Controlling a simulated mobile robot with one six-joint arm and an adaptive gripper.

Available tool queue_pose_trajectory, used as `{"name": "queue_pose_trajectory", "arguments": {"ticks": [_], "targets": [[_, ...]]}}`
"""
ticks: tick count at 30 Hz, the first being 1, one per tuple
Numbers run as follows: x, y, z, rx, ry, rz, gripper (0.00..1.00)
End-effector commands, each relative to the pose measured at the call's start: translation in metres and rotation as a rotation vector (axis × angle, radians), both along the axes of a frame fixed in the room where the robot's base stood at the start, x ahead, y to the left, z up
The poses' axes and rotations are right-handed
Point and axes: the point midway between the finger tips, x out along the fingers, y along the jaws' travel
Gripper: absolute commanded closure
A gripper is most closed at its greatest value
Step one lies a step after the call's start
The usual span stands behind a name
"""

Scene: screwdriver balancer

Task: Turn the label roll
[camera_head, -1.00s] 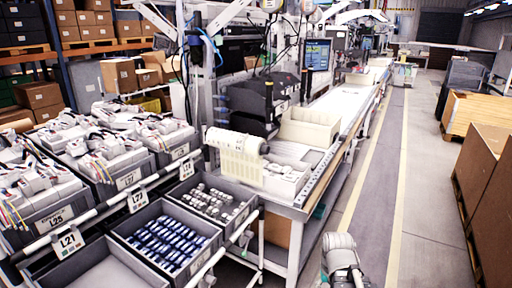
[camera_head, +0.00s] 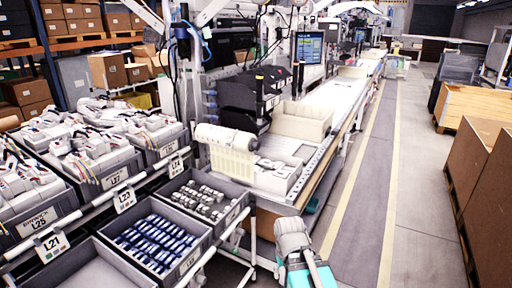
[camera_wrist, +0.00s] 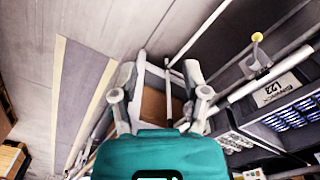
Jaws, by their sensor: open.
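The label roll (camera_head: 226,137) is a white cylinder lying on its side at the near left end of the workbench. A cream strip of labels (camera_head: 230,162) hangs down from it. In the head view, my arm, with a teal part, shows at the bottom, right of and below the roll; my fingertips cannot be made out there. In the wrist view, my gripper (camera_wrist: 165,68) has its fingers spread apart with nothing held between them. The label roll is not visible in the wrist view.
A grey bin of blue parts (camera_head: 116,244) stands at the front, with a bin of metallic parts (camera_head: 243,207) beside it. A cream tray (camera_head: 301,120) sits on the bench. Brown panels (camera_head: 490,200) stand at the right. The floor aisle (camera_head: 355,210) is clear.

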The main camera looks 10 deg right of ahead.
Motion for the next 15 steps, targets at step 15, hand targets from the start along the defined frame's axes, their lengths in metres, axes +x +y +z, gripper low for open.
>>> {"name": "queue_pose_trajectory", "arguments": {"ticks": [15], "targets": [[0.112,0.035,-0.003,0.281,-0.092,0.076,0.00]]}}
